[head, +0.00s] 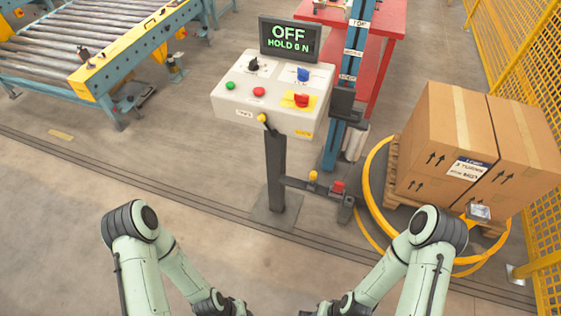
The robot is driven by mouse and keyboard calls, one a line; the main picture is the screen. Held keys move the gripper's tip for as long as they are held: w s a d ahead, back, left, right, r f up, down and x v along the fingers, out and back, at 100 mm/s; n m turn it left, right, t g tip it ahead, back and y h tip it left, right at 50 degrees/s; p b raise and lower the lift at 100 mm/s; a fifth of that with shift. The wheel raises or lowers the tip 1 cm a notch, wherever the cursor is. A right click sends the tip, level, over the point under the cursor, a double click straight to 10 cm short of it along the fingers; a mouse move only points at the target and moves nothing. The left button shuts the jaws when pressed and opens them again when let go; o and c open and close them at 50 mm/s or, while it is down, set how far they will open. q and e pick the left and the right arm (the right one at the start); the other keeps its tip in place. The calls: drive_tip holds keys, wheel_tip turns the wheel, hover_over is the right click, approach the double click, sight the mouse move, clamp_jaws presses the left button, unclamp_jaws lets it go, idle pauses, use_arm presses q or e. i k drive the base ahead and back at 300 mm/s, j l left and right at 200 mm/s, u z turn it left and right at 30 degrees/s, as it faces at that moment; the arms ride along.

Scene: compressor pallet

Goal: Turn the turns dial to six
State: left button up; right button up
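A white control box (268,93) stands on a dark post, ahead of me in the head view. Its sloped top carries a black dial (253,64), a blue dial (303,74) and a red knob on a yellow plate (300,99). A small yellow-tipped lever (263,118) is on the front face, beside a small label that I cannot read surely. The dials' settings are too small to read. My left gripper (236,307) and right gripper (312,311) are low at the bottom edge, partly cut off, well away from the box. Their fingers cannot be made out.
A display (289,39) above the box reads "OFF" and a "HOLD" line. Green (230,85) and red (259,91) buttons sit near the dials. A blue mast (346,90) stands right of the box. Cartons (440,140) on a pallet stand inside a yellow ring (366,200).

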sight(252, 65)
drive_tip(key=i+j+z, duration=0.15)
drive_tip(key=j, duration=0.2)
drive_tip(key=j+z, duration=0.15)
drive_tip(key=j, duration=0.2)
drive_tip(key=i+j+z, duration=0.15)
drive_tip(key=j, duration=0.2)
drive_tip(key=i+j+z, duration=0.1)
drive_tip(key=j, duration=0.5)
drive_tip(key=i+j+z, duration=0.1)
drive_tip(key=j, duration=0.45)
